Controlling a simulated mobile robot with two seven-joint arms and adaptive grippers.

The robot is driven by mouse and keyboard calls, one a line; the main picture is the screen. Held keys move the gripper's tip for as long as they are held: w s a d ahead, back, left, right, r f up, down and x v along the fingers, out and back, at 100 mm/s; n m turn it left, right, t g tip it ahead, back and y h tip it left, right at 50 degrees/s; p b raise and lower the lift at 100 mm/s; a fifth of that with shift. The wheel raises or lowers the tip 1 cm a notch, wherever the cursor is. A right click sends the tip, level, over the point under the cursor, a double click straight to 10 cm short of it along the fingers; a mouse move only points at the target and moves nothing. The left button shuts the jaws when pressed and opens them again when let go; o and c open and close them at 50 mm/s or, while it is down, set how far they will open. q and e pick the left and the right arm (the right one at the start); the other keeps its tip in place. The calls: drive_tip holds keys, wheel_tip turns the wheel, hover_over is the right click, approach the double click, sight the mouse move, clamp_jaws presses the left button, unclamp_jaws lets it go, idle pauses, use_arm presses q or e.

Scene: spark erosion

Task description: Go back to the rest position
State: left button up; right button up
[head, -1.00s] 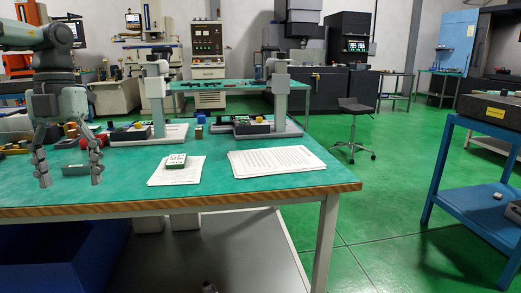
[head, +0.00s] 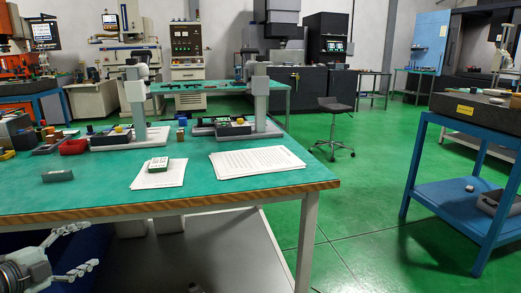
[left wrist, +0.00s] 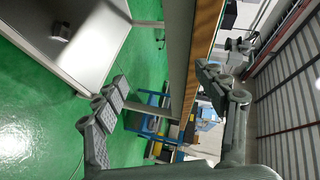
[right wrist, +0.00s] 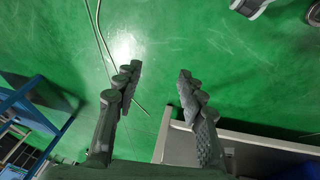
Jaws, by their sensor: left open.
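My left gripper (head: 92,246) is at the bottom left of the head view, in front of the table's front edge and below its top. Its two fingers are spread, with nothing between them. In the left wrist view, the open left fingers (left wrist: 162,74) show the table's edge and the floor beyond. My right gripper (right wrist: 159,72) shows only in the right wrist view. Its fingers are apart and empty above the green floor.
The green-topped table (head: 240,190) holds a grey block (head: 57,175), a small device (head: 158,164) on paper, a paper stack (head: 258,162) and measuring stands. A blue cart (head: 450,184) stands right. A stool (head: 335,105) stands behind. Green floor lies open between table and cart.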

use_arm(q)
drive_tip(key=s+d+f+n+g+y, duration=0.15)
drive_tip(key=s+f+n+y, duration=0.35)
drive_tip(key=f, duration=0.5)
drive_tip(key=s+d+f+n+g+y, duration=0.1)
drive_tip(key=s+f+n+g+y, duration=0.2)
drive_tip(key=s+f+n, duration=0.6)
drive_tip(key=s+d+f+n+g+h, duration=0.1)
drive_tip(key=s+d+f+g, duration=0.2)
drive_tip(key=d, duration=0.4)
drive_tip(key=s+d+f+n+g+h, duration=0.1)
drive_tip(key=s+d+f+g, duration=0.2)
drive_tip(key=s+d+f, duration=0.3)
drive_tip(key=shift+s+d+f+h+p, duration=0.3)
drive_tip(key=shift+s+d+p, duration=0.15)
drive_tip(key=shift+s+d, duration=0.55)
use_arm(e)
drive_tip(key=shift+w+a+f, duration=0.1)
drive_tip(key=shift+a+f, duration=0.1)
drive_tip(key=shift+f, duration=1.05)
use_arm(q)
drive_tip(key=shift+w+d+g, duration=0.15)
drive_tip(key=shift+g, duration=0.1)
